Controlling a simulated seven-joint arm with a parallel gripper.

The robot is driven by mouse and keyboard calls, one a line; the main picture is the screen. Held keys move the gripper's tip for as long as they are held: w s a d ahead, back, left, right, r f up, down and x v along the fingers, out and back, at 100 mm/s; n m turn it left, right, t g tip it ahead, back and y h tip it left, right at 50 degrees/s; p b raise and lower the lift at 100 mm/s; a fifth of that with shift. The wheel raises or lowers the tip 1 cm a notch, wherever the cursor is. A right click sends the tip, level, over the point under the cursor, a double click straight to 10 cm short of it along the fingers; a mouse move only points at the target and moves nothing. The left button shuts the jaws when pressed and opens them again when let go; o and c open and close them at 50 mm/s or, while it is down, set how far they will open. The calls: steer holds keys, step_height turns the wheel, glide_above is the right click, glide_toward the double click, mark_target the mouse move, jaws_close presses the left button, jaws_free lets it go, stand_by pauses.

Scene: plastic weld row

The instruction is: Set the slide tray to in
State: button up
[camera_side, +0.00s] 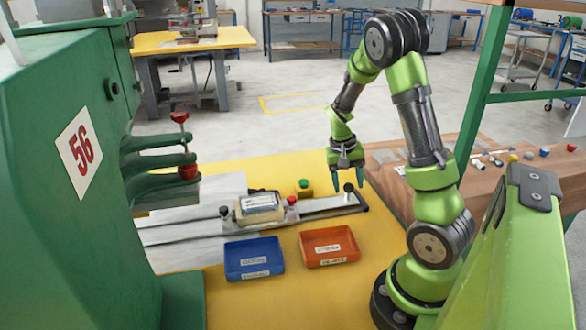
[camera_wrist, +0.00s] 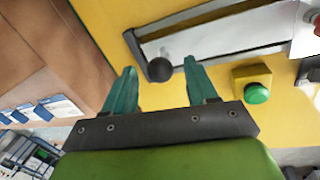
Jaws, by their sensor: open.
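The slide tray (camera_side: 258,208) is a pale carriage with a light part on it. It sits on a grey track in front of the green machine, outside the machine's arms. A bar (camera_side: 325,204) runs right from it to a black ball knob (camera_side: 348,187) on a short stem at the right end. My gripper (camera_side: 348,187) is open with teal fingers pointing down around the black knob. In the wrist view the black knob (camera_wrist: 159,69) shows between the two fingertips (camera_wrist: 160,66), with gaps at both sides; I cannot tell whether either finger touches it.
A green button on a yellow box (camera_side: 304,187) stands behind the bar. A red knob (camera_side: 292,200) is beside the tray. Blue (camera_side: 228,262) and orange (camera_side: 308,261) bins lie in front. The green machine (camera_side: 70,200) fills the left. A wooden bench (camera_side: 480,180) is at right.

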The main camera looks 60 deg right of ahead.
steer(key=shift+f, duration=0.3)
jaws_close()
glide_above(301, 207)
stand_by(0.5)
jaws_free()
